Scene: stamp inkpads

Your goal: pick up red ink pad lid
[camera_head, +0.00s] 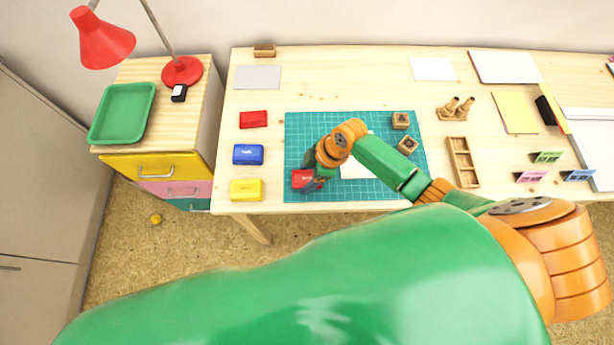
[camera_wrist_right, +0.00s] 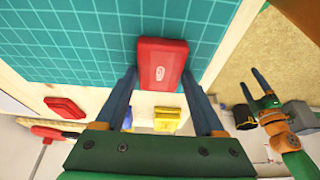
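The red ink pad lid (camera_head: 302,179), red with white lettering, is at the lower left of the green cutting mat in the head view. In the right wrist view the lid (camera_wrist_right: 162,62) sits between the fingertips of my right gripper (camera_wrist_right: 162,76), which touch its two sides with no visible gap. In the head view the right gripper (camera_head: 313,182) partly covers the lid; I cannot tell whether it is clear of the mat. My left gripper (camera_wrist_right: 258,100) shows at the right of the wrist view, its fingers apart and empty, away from the lid.
Red (camera_head: 253,118), blue (camera_head: 249,154) and yellow (camera_head: 246,190) ink pads stand in a column left of the cutting mat (camera_head: 302,130). Wooden stamps (camera_head: 401,120) and white paper (camera_head: 355,168) lie on the mat. A wooden tray (camera_head: 462,162) lies to its right.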

